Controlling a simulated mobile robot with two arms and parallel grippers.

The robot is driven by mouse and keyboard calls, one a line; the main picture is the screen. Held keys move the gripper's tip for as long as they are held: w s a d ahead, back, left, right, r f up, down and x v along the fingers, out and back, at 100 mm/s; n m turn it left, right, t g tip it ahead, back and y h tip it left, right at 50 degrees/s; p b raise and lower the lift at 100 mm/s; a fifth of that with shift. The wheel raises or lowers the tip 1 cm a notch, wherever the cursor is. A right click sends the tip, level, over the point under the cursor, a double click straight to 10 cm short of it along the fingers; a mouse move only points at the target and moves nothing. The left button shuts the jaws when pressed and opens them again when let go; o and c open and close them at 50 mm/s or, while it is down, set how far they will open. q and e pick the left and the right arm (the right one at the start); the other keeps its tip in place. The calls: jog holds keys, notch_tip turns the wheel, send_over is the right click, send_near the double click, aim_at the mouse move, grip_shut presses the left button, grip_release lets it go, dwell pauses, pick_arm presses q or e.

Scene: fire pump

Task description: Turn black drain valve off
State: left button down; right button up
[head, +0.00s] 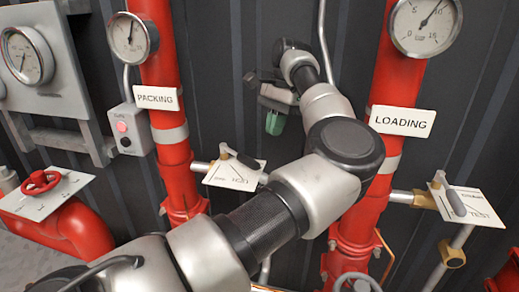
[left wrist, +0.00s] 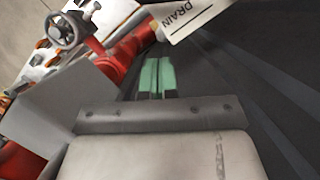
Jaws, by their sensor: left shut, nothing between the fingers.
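In the left wrist view a white DRAIN sign (left wrist: 195,16) hangs at the top, partly cut off. A dark handwheel (left wrist: 66,30) stands at the upper left of that view; I cannot tell whether it is the black drain valve. My left gripper (head: 274,122) is near the dark wall between the two red pipes. Its green fingertips (left wrist: 157,76) are shut together with nothing between them, apart from the sign and the handwheel. My right gripper is not in view.
A red handwheel (head: 40,182) is at the left. My left arm crosses the middle and hides part of the LOADING pipe.

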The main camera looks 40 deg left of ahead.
aim_at(239, 156)
pick_arm(q)
jog(key=x, duration=0.2)
jog(key=p+x, duration=0.1)
jog(key=shift+a+f, duration=0.2)
jog(key=shift+f, duration=0.2)
jog(key=s, duration=0.1)
jog(key=s+p, duration=0.1)
jog(key=s, duration=0.2)
jog(key=shift+a+f, duration=0.1)
jog(key=shift+f, duration=0.2)
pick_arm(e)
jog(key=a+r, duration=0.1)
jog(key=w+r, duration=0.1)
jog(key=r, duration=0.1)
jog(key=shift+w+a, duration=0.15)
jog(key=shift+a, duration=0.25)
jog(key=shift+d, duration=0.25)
